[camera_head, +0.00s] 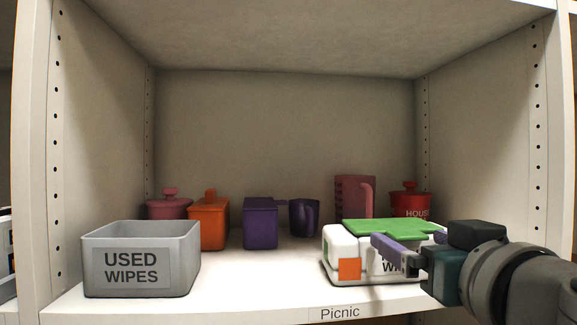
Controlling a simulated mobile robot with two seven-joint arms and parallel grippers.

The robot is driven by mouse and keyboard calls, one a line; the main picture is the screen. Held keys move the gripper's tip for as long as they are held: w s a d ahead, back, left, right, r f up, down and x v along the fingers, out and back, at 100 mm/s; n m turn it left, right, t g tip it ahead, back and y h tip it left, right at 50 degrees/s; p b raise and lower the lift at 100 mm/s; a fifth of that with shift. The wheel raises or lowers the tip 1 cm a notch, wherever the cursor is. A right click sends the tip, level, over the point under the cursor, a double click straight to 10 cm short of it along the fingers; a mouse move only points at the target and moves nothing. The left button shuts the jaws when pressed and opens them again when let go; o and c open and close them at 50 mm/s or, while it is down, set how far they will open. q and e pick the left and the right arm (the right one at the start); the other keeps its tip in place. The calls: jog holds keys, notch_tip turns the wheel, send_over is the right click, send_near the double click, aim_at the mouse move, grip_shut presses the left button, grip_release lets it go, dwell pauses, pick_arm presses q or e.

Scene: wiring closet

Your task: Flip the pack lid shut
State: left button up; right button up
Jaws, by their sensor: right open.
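The wipes pack (341,244) is a white box with an orange patch and dark lettering, at the front right of the shelf. Its green lid (385,227) lies about flat over the top; I cannot tell whether it is fully closed. My right gripper (407,241) comes in from the right with purple fingers. It is open, at the front right of the pack, close to the lid's front edge, and hides part of the pack's front and lettering. Whether a finger touches the lid is unclear. My left gripper is not in view.
A grey open bin (188,260) marked "USED WIPES" stands front left. Behind are a pink pot (168,208), orange canister (208,224), purple box (260,224), purple mug (304,218), pink pitcher (354,196) and red pot (409,204). The shelf's front middle (255,281) is clear.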

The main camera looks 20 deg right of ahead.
jog(key=v, duration=0.6)
dwell(0.3)
jog(key=shift+s+a, duration=0.1)
